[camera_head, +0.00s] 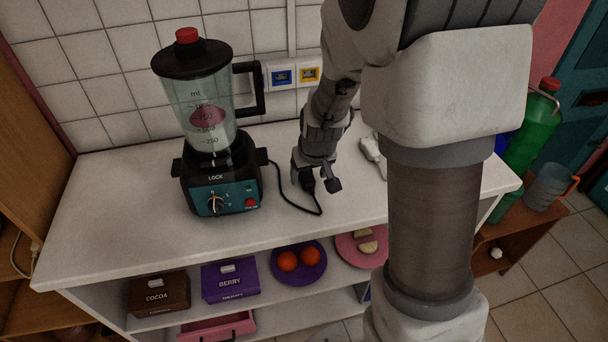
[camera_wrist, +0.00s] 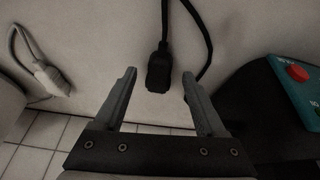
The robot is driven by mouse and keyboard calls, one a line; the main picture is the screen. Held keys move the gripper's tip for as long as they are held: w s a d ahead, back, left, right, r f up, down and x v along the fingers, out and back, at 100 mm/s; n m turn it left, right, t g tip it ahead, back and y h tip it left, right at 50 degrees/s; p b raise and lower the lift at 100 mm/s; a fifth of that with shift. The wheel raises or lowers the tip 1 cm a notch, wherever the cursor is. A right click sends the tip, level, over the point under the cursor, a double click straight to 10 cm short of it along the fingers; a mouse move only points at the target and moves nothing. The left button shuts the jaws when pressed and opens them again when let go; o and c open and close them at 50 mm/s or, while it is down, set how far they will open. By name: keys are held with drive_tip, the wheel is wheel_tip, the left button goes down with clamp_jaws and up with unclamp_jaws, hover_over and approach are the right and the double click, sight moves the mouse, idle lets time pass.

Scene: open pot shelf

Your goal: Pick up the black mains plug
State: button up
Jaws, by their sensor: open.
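The black mains plug (camera_wrist: 159,74) lies on the white worktop (camera_head: 110,200) at the end of a black cord. In the wrist view it sits between the tips of my open gripper (camera_wrist: 160,78), with a gap on both sides. In the head view my gripper (camera_head: 315,183) points down over the worktop, right of the blender. There the plug (camera_head: 307,183) shows as a small dark shape between the fingers, partly covered by them. The fingers hold nothing. I cannot tell the exact height of the fingertips above the worktop.
A blender (camera_head: 217,180) with a teal front stands left of my gripper. A white plug (camera_head: 372,149) with its cord lies to the right, also in the wrist view (camera_wrist: 52,80). Wall sockets (camera_head: 295,76) are behind. The shelf below holds boxes and plates.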

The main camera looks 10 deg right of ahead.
sight(307, 178)
drive_tip(key=shift+x, duration=1.2)
clamp_jaws()
